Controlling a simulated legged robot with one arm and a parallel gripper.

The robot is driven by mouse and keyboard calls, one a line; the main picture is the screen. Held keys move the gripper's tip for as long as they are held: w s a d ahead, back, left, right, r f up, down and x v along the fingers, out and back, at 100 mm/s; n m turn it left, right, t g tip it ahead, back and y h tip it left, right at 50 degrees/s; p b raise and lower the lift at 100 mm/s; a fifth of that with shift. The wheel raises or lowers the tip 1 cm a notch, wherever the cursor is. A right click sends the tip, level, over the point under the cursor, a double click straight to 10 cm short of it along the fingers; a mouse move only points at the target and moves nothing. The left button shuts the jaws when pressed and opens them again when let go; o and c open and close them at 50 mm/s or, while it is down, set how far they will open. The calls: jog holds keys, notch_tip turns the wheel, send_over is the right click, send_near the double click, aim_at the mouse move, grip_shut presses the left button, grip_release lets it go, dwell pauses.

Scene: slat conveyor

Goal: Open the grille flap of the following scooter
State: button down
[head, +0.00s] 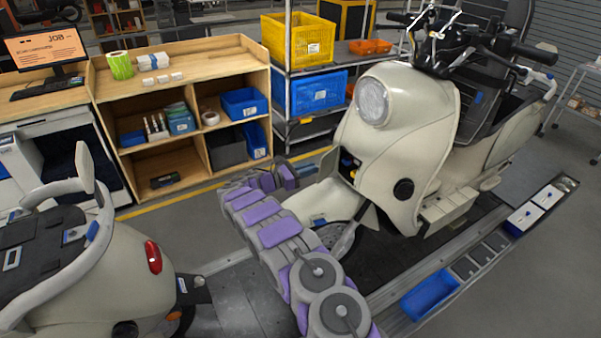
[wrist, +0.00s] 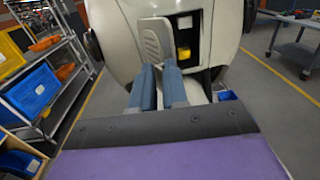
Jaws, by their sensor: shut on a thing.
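The cream scooter (head: 400,145) stands on the conveyor at the right in the head view; its front body (wrist: 120,20) fills the top of the wrist view. The pale grille flap (wrist: 155,40) stands swung out to the left of a dark opening (wrist: 186,36) in that front. A yellow part (wrist: 184,53) shows inside the opening. My gripper (wrist: 160,67), with two blue-grey fingers, is shut on the flap's lower part.
Another cream scooter (head: 90,290) stands at the lower left. A wooden shelf bench (head: 190,80) and a rack with yellow (head: 297,38) and blue crates (head: 310,90) stand behind my arm. A blue tray (head: 430,295) lies on the conveyor's right edge.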

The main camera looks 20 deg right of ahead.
jog(key=shift+d+m+g, duration=0.4)
jog(key=shift+d+g, duration=0.2)
jog(key=shift+d, duration=0.25)
jog(key=c, duration=1.6)
grip_release()
jog(key=o, duration=0.8)
jog(key=shift+d, duration=0.6)
jog(key=shift+w+a, duration=0.1)
jog(key=shift+w, duration=0.05)
jog(key=shift+w+a, duration=0.15)
jog(key=shift+a, duration=0.4)
jog(key=shift+c, duration=1)
